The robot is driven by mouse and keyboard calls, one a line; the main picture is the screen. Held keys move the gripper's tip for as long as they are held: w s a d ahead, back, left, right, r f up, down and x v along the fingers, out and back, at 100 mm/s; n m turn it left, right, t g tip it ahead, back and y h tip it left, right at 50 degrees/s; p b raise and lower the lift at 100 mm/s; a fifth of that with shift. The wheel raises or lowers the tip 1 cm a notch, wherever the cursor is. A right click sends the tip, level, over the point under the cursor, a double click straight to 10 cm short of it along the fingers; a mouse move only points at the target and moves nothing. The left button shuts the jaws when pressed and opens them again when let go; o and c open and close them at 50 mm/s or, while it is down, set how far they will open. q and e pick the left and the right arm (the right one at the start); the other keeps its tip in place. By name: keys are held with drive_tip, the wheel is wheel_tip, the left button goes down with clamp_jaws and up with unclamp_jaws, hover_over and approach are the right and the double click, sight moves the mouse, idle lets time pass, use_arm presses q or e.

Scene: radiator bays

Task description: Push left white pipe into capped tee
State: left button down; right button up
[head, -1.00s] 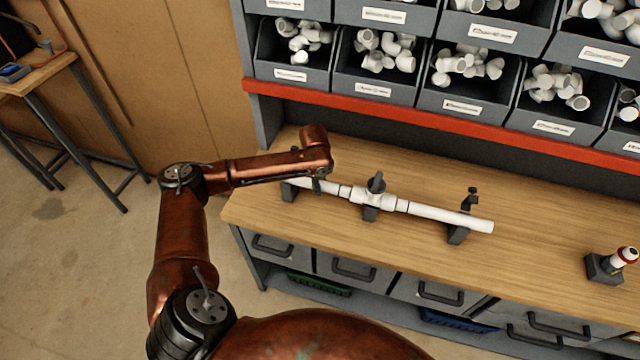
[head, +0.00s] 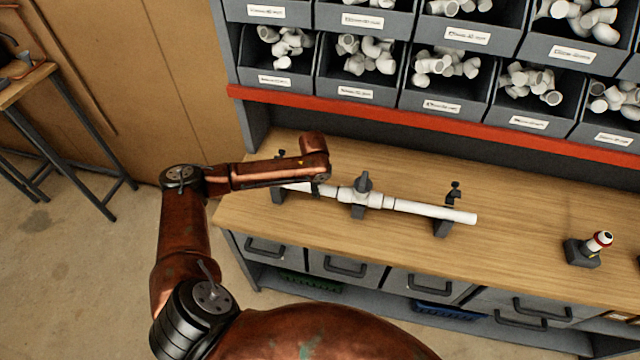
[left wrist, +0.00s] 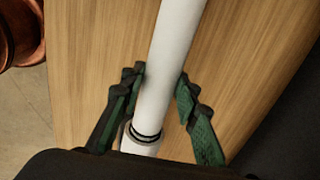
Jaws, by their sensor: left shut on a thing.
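The left white pipe (head: 298,187) lies in a dark holder at the bench's left end, its right end at the tee. My left gripper (head: 317,189) is shut on this pipe, just left of the tee. In the left wrist view the pipe (left wrist: 168,60) runs between the green-padded fingers (left wrist: 160,84), and dark rings circle it near the palm. The white tee (head: 352,197) carries a dark cap-like piece on top and sits in a dark holder. How deep the pipe sits in the tee cannot be told. My right gripper is out of view.
A right white pipe (head: 435,210) extends from the tee's other side over a dark clamp stand (head: 442,226). A small white-and-red fitting in a dark block (head: 583,252) stands farther right. Bins of white fittings (head: 438,92) are above the red rail (head: 420,120). Bare wooden bench (head: 510,215) lies between.

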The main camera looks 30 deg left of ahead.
use_arm(q)
drive_tip(key=c, duration=2)
unclamp_jaws()
drive_tip(key=shift+d, duration=0.35)
drive_tip(key=o, duration=0.4)
drive_tip(key=shift+w, duration=0.1)
drive_tip(key=shift+o, duration=0.7)
drive_tip(key=shift+a, duration=0.2)
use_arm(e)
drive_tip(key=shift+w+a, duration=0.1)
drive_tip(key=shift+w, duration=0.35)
use_arm(q)
wheel_tip(320, 180, up, 12)
drive_tip(key=s, duration=0.2)
drive_tip(key=shift+s+d, duration=0.2)
drive_tip(key=shift+d, duration=0.15)
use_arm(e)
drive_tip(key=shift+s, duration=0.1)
use_arm(q)
drive_tip(key=shift+f, duration=0.2)
